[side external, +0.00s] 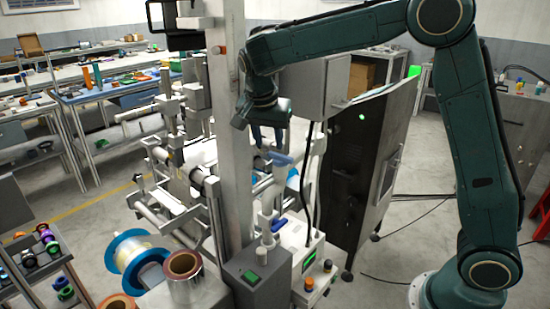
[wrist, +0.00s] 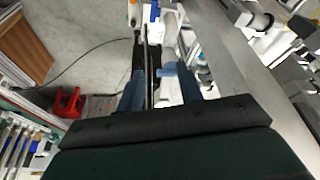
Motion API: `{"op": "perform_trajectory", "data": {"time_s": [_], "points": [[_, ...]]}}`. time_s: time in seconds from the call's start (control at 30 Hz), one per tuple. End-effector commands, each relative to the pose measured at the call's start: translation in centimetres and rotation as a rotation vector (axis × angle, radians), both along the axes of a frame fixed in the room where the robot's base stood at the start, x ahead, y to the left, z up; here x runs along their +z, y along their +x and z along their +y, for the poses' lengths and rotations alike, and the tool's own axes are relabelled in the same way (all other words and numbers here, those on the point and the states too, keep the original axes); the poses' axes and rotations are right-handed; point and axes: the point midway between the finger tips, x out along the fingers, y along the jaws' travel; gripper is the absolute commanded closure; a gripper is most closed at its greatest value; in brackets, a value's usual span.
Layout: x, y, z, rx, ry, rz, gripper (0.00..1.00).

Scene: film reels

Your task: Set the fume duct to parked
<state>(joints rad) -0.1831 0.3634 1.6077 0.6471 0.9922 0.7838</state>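My gripper (side external: 268,136) points down beside the tall pale column of the film machine. In the wrist view my gripper (wrist: 160,88) has its two blue fingers apart, with no object visibly clamped between them. A blue-grey handle-like part (side external: 281,158) sits just below the fingertips in the side view; I cannot tell whether they touch. A small blue part (wrist: 166,70) and dark upright rods or hoses (wrist: 147,65) show between the fingers in the wrist view. I cannot tell for sure which part is the fume duct, nor its setting.
The pale column (side external: 237,130) stands close left of my gripper. A dark cabinet (side external: 345,180) stands to the right, with black cables hanging before it.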

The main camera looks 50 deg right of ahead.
Motion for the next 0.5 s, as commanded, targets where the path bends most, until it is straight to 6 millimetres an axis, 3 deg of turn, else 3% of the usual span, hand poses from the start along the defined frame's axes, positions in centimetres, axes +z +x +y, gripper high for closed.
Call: {"op": "perform_trajectory", "data": {"time_s": [0.2, 0.5], "points": [[3.1, -4.1, -0.7, 0.175, 0.018, -0.008, 0.64], [5.7, -10.2, -1.1, 0.417, 0.024, -0.026, 0.64]]}}
